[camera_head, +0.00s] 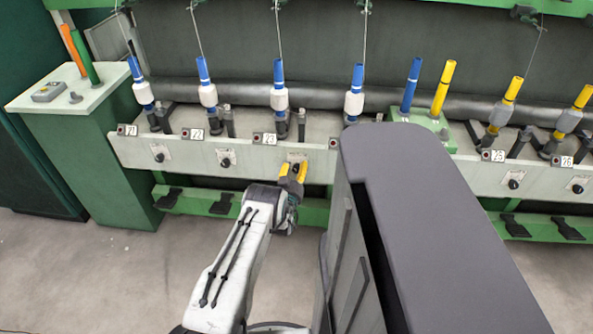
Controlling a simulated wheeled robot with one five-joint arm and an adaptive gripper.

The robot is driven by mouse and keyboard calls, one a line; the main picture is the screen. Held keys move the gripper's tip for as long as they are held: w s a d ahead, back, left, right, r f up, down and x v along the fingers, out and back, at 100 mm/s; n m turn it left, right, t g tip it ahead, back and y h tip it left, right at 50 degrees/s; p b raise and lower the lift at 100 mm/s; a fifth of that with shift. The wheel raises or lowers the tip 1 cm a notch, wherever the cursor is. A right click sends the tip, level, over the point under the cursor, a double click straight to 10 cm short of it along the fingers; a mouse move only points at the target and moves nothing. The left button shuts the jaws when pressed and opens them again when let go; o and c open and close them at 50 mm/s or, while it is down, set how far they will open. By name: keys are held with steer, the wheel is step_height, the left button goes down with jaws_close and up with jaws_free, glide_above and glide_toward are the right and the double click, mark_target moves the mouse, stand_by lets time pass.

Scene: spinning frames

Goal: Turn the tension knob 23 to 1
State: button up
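The small black tension knob 23 (296,167) sits on a pale plate on the front of the grey rail, below and a little right of the label 23 (265,138). My gripper (293,172) has its two yellow fingertips at this knob, one to each side in the picture. The fingertips are apart, and the dark knob shows between them. I cannot tell whether they touch or grip it. The knob's pointer and the scale on its plate are too small to read.
Neighbouring knobs (226,162) sit along the same rail. Spindles with blue and yellow bobbins (279,72) stand above it. Black pedals (222,203) lie below on a green beam. My own dark column hides part of the rail. A green cabinet (90,140) stands left.

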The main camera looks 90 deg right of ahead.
jaws_close()
steer(key=shift+d+f+b, duration=0.1)
steer(key=shift+b, duration=0.95)
steer(key=m+b, duration=0.1)
steer(key=b, duration=0.5)
steer(key=shift+m+b, duration=0.3)
steer(key=shift+b, duration=0.6)
steer(key=shift+r+b, duration=0.35)
steer(key=shift+b, duration=0.15)
steer(key=shift+c, duration=1.8)
jaws_free()
steer(key=o, duration=0.5)
steer(key=shift+f, duration=0.15)
